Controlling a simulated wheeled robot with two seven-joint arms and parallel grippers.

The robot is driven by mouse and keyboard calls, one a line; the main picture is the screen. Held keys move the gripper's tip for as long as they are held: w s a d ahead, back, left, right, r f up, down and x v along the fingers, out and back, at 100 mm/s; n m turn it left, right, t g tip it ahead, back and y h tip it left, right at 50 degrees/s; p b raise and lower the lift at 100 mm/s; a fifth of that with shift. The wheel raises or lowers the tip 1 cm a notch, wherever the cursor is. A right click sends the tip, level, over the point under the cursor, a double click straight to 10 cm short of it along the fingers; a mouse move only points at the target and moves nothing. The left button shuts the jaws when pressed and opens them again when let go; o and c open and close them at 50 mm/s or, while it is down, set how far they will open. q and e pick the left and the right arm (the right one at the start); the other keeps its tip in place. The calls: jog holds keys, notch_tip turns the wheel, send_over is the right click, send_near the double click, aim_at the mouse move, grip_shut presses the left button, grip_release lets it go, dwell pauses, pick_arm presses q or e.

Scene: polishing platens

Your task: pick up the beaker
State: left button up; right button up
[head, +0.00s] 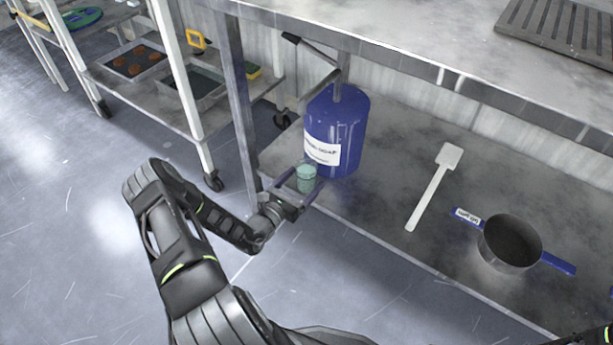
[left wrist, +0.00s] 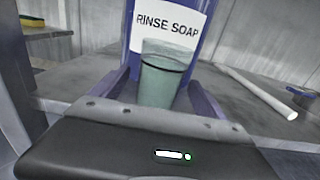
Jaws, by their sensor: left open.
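The beaker (head: 306,178) is a small greenish translucent cup standing upright on the lower shelf, just in front of the blue soap container. In the left wrist view the beaker (left wrist: 163,76) stands in the middle, with a dark line around it. My left gripper (head: 304,183) is open, with one finger on each side of the beaker. In the left wrist view its fingers (left wrist: 160,95) flank the beaker; I cannot tell whether they touch it. The beaker's base is hidden behind the gripper body there. My right gripper is not clearly in view.
The blue container (head: 337,130) labelled rinse soap stands close behind the beaker. A table leg (head: 237,110) rises just left of my gripper. A white spatula (head: 434,186) and a metal pot (head: 510,244) with blue handles lie to the right on the shelf (head: 385,215).

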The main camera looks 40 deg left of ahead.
aim_at(318, 149)
pick_arm(q)
jog(key=w+b, duration=0.2)
jog(key=w, duration=0.3)
jog(key=shift+f, duration=0.1)
dwell(0.4)
grip_shut()
dwell(0.8)
jog(key=shift+r, duration=0.25)
jog(key=shift+s+r+p, duration=0.2)
jog(key=shift+r+p, duration=0.2)
jog(key=shift+p, duration=0.15)
notch_tip(318, 149, up, 6)
jog(key=p, duration=0.3)
jog(key=s+p, duration=0.5)
jog(key=s, duration=1.4)
jog(key=shift+s+d, duration=0.15)
jog(key=shift+s, duration=0.2)
